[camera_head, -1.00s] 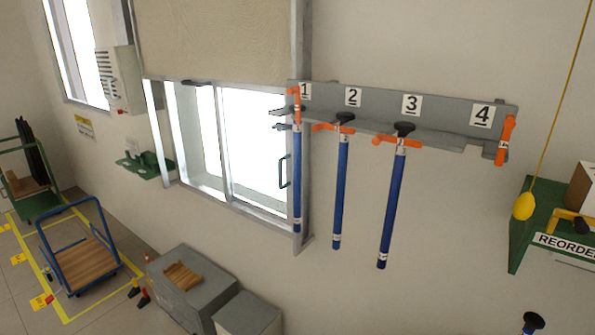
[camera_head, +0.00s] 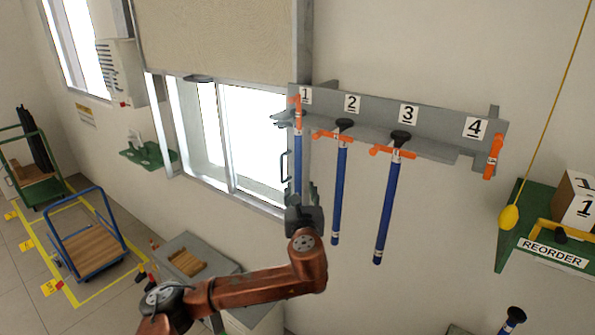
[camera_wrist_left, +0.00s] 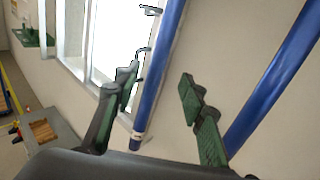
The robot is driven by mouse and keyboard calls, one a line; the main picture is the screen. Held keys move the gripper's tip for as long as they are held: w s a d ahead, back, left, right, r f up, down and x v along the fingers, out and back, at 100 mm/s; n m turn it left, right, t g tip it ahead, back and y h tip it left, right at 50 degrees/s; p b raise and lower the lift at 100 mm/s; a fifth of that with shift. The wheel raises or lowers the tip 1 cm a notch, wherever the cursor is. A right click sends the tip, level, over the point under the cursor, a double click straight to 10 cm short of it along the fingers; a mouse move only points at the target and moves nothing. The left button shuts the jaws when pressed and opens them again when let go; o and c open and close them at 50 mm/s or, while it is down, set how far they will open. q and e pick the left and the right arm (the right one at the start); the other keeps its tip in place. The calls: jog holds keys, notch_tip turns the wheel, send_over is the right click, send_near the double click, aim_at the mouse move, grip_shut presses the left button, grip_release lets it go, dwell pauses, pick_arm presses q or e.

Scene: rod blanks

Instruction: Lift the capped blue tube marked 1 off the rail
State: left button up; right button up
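The blue tube marked 1 (camera_head: 298,160) hangs upright at the left end of the grey rail (camera_head: 383,116), under label 1. An orange clip (camera_head: 296,104) is at its top; I cannot make out a black cap there. My left gripper (camera_head: 303,205) is in front of its lower part and hides the lower end. In the left wrist view the gripper (camera_wrist_left: 160,75) is open, and the tube (camera_wrist_left: 158,75) shows between its two green-padded fingers, with its lower end visible. I cannot tell whether either finger touches it. My right gripper is not in view.
Blue tubes 2 (camera_head: 340,195) and 3 (camera_head: 388,210), with black knobs and orange clips, hang close to the right. Position 4 shows only an orange clip (camera_head: 493,157). The window (camera_head: 240,140) is behind on the left. A yellow pull cord (camera_head: 509,217) hangs at right.

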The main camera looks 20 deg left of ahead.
aim_at(298, 176)
pick_arm(q)
jog(key=shift+w+a+r, duration=0.15)
jog(key=shift+w+r, duration=0.1)
jog(key=shift+r, duration=0.05)
jog(key=p+x, duration=0.2)
jog(key=x, duration=0.4)
jog(key=shift+a+r+p, duration=0.15)
jog(key=shift+a+p, duration=0.05)
jog(key=shift+p, duration=0.2)
jog(key=shift+w+f, duration=0.2)
jog(key=shift+w, duration=0.3)
jog(key=c, duration=1)
grip_shut()
